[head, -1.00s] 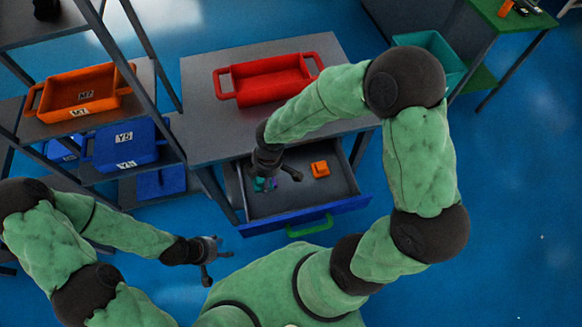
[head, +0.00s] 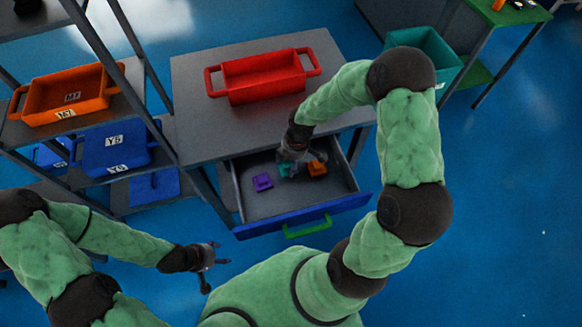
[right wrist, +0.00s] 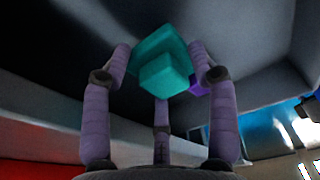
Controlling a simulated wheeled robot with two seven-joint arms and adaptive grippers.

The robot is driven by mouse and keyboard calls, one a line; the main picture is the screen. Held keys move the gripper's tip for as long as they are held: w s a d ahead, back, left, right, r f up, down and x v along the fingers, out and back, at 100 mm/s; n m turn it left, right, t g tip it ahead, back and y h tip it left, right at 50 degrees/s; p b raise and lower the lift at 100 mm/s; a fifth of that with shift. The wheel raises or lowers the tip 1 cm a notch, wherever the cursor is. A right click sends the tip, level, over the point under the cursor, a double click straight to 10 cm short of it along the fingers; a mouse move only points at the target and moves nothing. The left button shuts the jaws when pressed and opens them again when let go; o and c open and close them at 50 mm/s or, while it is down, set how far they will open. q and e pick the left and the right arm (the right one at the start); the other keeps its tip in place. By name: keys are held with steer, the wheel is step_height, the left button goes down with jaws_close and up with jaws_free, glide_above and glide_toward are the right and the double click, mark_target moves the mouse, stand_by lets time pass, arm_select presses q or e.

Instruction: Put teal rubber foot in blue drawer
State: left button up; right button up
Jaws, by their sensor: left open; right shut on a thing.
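The blue drawer (head: 303,216) is pulled out below the grey table, with a blue front, a green handle and a grey inside. My right gripper (head: 290,168) is inside the drawer opening and shut on the teal rubber foot (head: 284,169). In the right wrist view the foot (right wrist: 162,62) is a teal block with a smaller step, between the fingers (right wrist: 162,75). Whether it touches the drawer floor I cannot tell. My left gripper (head: 212,262) is open and empty over the floor, left of the drawer.
A purple part (head: 262,182) and an orange part (head: 317,168) lie in the drawer, either side of my right gripper. A red bin (head: 264,78) stands on the table. Orange (head: 70,94) and blue (head: 113,148) bins sit on the left shelves. A teal bin (head: 436,58) stands at right.

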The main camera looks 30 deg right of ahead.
mark_target(291, 167)
steer(key=shift+d+f, duration=0.2)
steer(key=shift+f, duration=0.05)
step_height(291, 167, down, 4)
steer(key=shift+w+d+r+b, duration=0.15)
steer(key=shift+r+b, duration=0.05)
steer(key=shift+b, duration=0.9)
steer(key=shift+r, duration=0.1)
steer(key=o, duration=1.3)
steer(key=r+p, duration=0.1)
steer(key=r, duration=0.3)
steer(key=d+r+p, duration=0.1)
steer(key=r+p, duration=0.1)
steer(key=r, duration=0.2)
steer(key=r+p, duration=0.2)
steer(key=r, duration=0.2)
steer(key=shift+s+d, duration=0.4)
